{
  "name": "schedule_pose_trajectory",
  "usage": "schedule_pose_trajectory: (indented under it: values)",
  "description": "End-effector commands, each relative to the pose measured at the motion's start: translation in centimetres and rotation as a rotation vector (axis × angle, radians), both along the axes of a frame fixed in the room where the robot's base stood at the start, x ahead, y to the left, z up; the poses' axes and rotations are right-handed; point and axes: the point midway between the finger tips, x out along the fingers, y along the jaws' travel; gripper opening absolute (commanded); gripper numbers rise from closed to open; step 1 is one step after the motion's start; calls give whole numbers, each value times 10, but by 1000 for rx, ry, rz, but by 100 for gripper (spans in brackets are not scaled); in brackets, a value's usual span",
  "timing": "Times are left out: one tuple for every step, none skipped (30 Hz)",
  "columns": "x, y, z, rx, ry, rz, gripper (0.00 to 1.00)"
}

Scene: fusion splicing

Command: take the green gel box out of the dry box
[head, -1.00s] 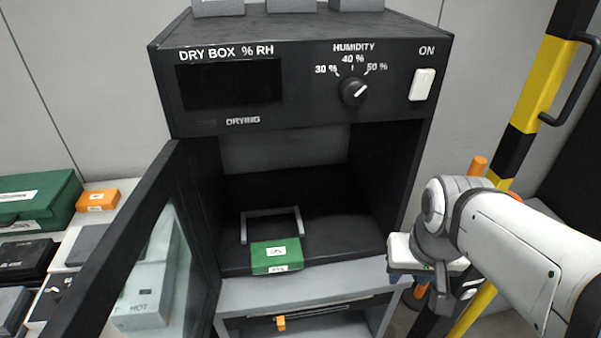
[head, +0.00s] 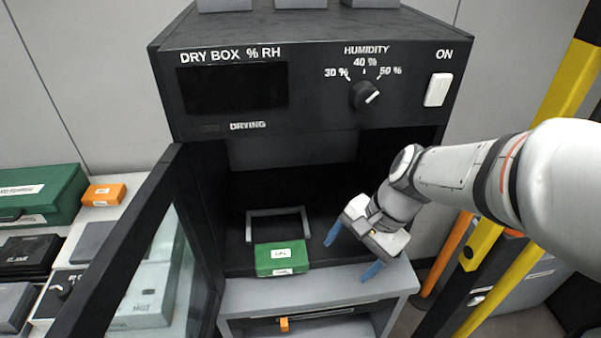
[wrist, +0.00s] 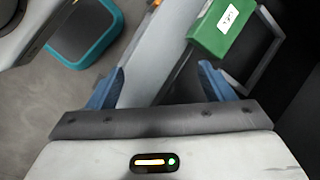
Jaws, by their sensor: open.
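The green gel box (head: 282,258) sits on the floor of the dry box (head: 300,125), at the front edge of the opening. A grey U-shaped frame (head: 278,211) stands just behind it. The dry box door is open to the left. My gripper (head: 352,254) is open and empty, with blue fingertips, to the right of the green box and apart from it. In the wrist view the green box (wrist: 214,30) lies beyond the fingers, up and to the right, with a white label on it; my gripper (wrist: 165,85) shows both fingers spread.
The open glass door (head: 150,245) blocks the left side. A grey stand (head: 318,288) is under the dry box, with an orange item (head: 284,324) below. A yellow-black post (head: 545,130) stands at the right. Boxes lie on the left table.

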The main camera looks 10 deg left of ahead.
Motion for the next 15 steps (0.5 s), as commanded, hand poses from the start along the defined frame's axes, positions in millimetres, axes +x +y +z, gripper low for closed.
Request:
schedule_pose_trajectory:
  values:
    - [8,17,-3,56,89,-93,79]
    - [13,26,-5,89,139,-155,81]
    - [19,38,-7,129,205,-232,85]
    - [23,47,-8,155,252,-285,85]
    - [27,54,-9,178,294,-332,85]
    - [32,63,-11,205,345,-391,85]
    - [35,68,-12,221,379,-427,85]
    - [38,73,-12,236,408,-459,85]
    - [41,78,-13,251,441,-495,85]
    - [43,81,-14,259,461,-516,85]
    - [45,84,-14,267,477,-533,85]
    - [47,87,-15,275,493,-550,85]
    - [47,89,-16,278,502,-559,85]
    - [47,91,-18,281,509,-565,85]
    - [47,94,-21,283,514,-570,85]
